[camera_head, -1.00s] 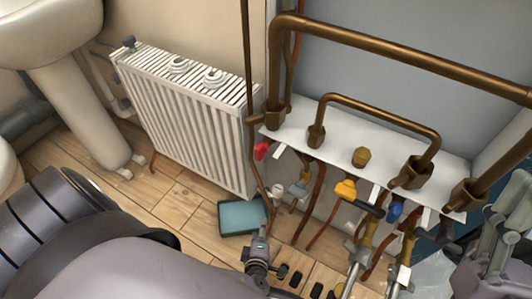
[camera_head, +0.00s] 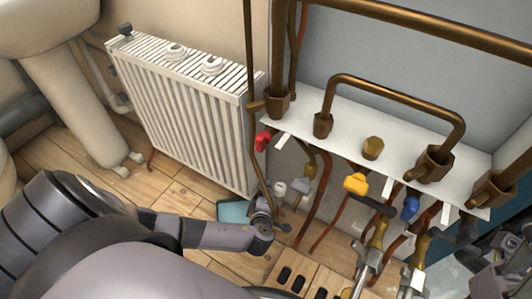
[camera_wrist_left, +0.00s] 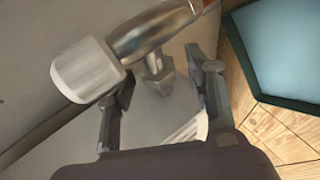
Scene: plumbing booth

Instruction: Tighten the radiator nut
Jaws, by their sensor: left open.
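The radiator valve (camera_head: 279,188) with its pale cap sits at the lower right corner of the white radiator (camera_head: 185,110). In the left wrist view the valve has a white cylindrical cap (camera_wrist_left: 88,69) and a shiny metal body (camera_wrist_left: 150,33). A metal hex nut (camera_wrist_left: 160,82) shows below the body. My left gripper (camera_head: 264,205) is beside the valve; in the wrist view its open fingers (camera_wrist_left: 160,76) stand on both sides of the nut, with gaps visible. A grey part that looks like my right gripper (camera_head: 503,262) is cut off at the right edge; its jaws are unclear.
A teal tray (camera_head: 232,211) lies on the wooden floor, close to my left gripper. Brown pipes (camera_head: 395,88) rise from a white ledge (camera_head: 348,137) at the right. Red, yellow (camera_head: 355,184) and blue valve handles hang below it. A pedestal basin (camera_head: 75,110) stands at the left.

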